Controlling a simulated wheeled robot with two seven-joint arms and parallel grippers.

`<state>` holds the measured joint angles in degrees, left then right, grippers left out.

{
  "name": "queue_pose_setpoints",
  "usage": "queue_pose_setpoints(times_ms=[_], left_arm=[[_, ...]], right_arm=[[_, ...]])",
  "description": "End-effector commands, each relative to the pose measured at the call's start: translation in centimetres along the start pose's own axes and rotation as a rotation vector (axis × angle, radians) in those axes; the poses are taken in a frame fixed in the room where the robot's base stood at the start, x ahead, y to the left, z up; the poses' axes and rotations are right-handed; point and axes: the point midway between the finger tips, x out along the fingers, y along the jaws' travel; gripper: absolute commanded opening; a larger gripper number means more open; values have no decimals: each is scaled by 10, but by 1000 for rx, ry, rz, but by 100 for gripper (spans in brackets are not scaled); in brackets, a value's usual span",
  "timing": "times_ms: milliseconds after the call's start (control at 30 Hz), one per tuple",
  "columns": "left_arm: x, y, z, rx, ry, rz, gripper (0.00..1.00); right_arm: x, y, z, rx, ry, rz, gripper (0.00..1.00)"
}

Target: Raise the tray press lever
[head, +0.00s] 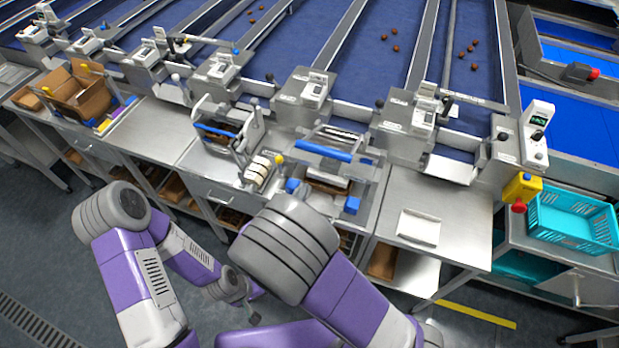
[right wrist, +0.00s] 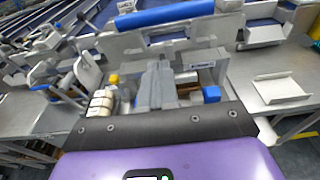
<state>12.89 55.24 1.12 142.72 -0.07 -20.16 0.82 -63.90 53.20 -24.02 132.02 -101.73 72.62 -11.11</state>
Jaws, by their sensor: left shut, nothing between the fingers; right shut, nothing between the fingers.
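The tray press (head: 372,192) stands on the steel bench in front of the machine line. Its lever carries a blue bar handle (head: 322,151), lying crosswise at the back of the press. In the right wrist view the blue handle (right wrist: 165,14) runs across the top, beyond my right gripper (right wrist: 156,72). That gripper is shut and empty, over the press, with a visible gap to the handle. In the head view my right arm's grey joint hides it. My left gripper (head: 253,316) is shut and empty, low in front of the bench, away from the press.
A cream roll stack (head: 257,172) with a yellow knob (head: 279,158) stands left of the press. Another fixture with a blue bar (head: 216,131) is further left. A white tray (head: 418,228) lies on the right bench. A teal crate (head: 533,217) stands far right.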

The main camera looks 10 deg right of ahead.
Motion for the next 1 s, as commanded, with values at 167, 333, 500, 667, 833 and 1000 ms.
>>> queue_pose_setpoints(times_ms=[167,333,500,667,833,1000], left_arm=[[3,-1,0,1,1,0,0],[4,-1,0,0,0,0,0],[4,-1,0,0,0,0,0],[4,-1,0,0,0,0,0],[4,-1,0,0,0,0,0],[5,-2,0,0,0,0,0]], right_arm=[[-29,1,-2,0,0,2,0],[-41,0,-2,-1,1,1,0],[-42,0,-2,-1,1,-1,0],[-42,0,-2,-1,1,-1,0],[-42,0,-2,-1,1,0,0],[-39,-6,-11,9,32,-24,0]])
